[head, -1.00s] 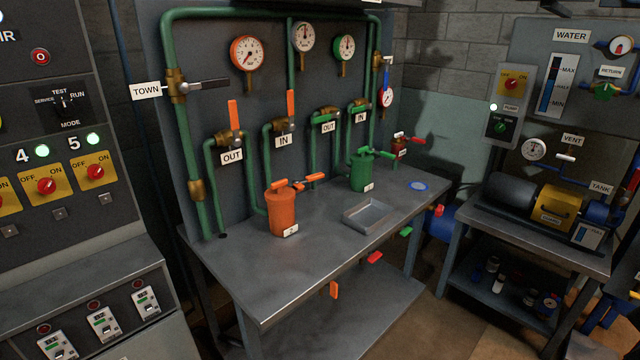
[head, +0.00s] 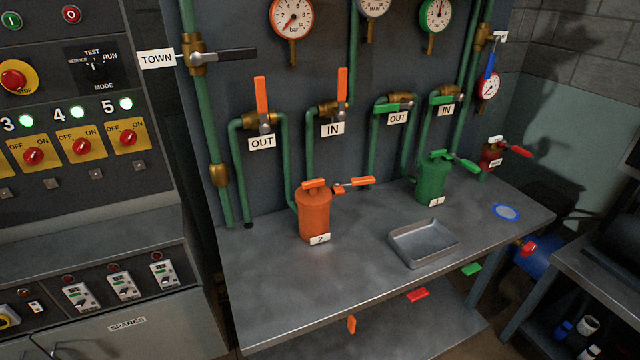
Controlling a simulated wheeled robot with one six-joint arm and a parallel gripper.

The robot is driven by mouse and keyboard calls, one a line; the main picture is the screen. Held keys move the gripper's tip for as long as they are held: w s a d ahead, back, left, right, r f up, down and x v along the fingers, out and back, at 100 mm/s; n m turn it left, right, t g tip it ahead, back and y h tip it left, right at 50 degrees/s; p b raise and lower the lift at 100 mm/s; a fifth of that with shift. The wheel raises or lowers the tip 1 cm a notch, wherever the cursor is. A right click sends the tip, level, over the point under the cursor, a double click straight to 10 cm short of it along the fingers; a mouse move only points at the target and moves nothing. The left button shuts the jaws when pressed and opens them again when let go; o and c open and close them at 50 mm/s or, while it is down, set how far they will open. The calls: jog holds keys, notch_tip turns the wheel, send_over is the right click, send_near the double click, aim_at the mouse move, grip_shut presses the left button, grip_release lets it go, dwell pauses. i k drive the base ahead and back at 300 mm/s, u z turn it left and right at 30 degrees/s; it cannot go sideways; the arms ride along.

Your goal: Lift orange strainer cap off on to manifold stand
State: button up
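The orange strainer (head: 314,218) stands upright on the steel bench, with a label reading 2 at its foot. Its orange cap (head: 314,186), with a bar handle, sits on top of the body. An orange-handled lever (head: 353,183) sticks out to the right beside the cap. The grey bench top (head: 290,285) under the pipe panel seems to be the manifold stand. A shallow metal tray (head: 425,256) stands on it, right of the orange strainer. My gripper is not in view.
A green strainer (head: 431,182) stands further right, with a blue ring (head: 507,212) beyond it. Orange valve levers (head: 261,97) rise on the panel behind. A control cabinet (head: 70,130) borders the bench on the left. The front left of the bench top is clear.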

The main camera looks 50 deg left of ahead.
aim_at(313, 193)
jog(key=u, duration=0.35)
jog(key=i, duration=0.55)
jog(key=u, duration=1.1)
jog(key=i, duration=0.5)
jog(key=u, duration=0.55)
